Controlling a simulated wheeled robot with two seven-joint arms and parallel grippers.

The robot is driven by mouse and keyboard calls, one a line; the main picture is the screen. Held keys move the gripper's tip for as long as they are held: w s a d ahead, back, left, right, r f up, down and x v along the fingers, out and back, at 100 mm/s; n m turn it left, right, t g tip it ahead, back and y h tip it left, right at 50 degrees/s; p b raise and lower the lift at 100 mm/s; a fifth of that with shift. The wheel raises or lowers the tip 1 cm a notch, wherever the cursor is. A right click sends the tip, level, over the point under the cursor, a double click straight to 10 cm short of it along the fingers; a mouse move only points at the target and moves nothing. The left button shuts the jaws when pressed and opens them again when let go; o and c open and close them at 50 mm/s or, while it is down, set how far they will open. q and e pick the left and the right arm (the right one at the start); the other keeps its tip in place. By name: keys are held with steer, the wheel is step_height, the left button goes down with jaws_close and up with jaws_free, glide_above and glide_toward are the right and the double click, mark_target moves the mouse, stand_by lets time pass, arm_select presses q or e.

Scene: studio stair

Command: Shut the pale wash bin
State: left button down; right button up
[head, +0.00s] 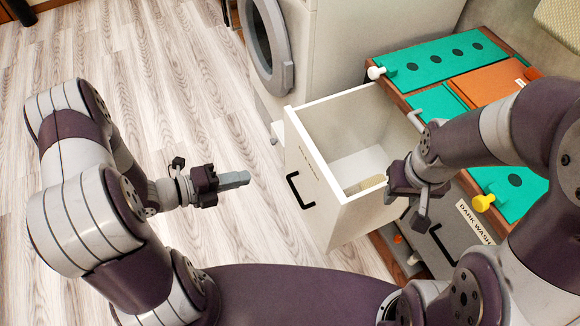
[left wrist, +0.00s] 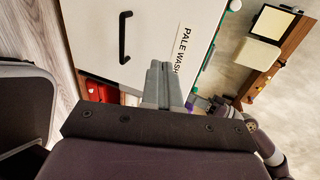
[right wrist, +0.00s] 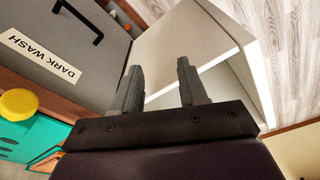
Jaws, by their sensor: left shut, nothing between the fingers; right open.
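The pale wash bin (head: 312,172) is a white drawer pulled well out of the cabinet, with a black handle on its front. Its front with the "PALE WASH" label and handle fills the upper part of the left wrist view (left wrist: 145,40). A tan item lies inside the bin. My left gripper (head: 240,179) is shut and empty, pointing at the bin's front from the left, apart from it in the head view. My right gripper (head: 410,200) is open near the bin's right side wall; its fingers show against white panels in the right wrist view (right wrist: 158,85).
A grey dark wash bin (head: 440,245) is right of the pale one. The cabinet top has teal panels (head: 440,62), an orange panel (head: 485,82) and knobs, including a yellow one (head: 483,202). A washing machine with an open round door (head: 268,45) stands behind. Wooden floor (head: 190,90) at left is clear.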

mark_target(303, 163)
arm_select(q)
steer(key=x, duration=0.8)
steer(key=b+x, duration=0.1)
steer(key=x, duration=0.3)
steer(key=shift+w+d+r, duration=0.15)
steer(key=shift+d+r, duration=0.15)
steer(key=shift+w+d, duration=0.2)
steer(key=shift+d, duration=0.15)
arm_select(e)
steer(key=shift+f, duration=0.7)
arm_select(q)
steer(key=shift+d, duration=0.1)
steer(key=w+d+b, duration=0.4)
steer(key=w+d, duration=0.2)
steer(key=d, duration=0.5)
steer(key=w+d+b, duration=0.4)
steer(key=w+d, duration=0.3)
steer(key=d, duration=0.4)
steer(key=shift+d+b, duration=0.25)
steer(key=shift+b, duration=0.1)
arm_select(e)
step_height(303, 163, down, 8)
steer(key=shift+f, duration=0.2)
steer(key=shift+a+f, duration=0.1)
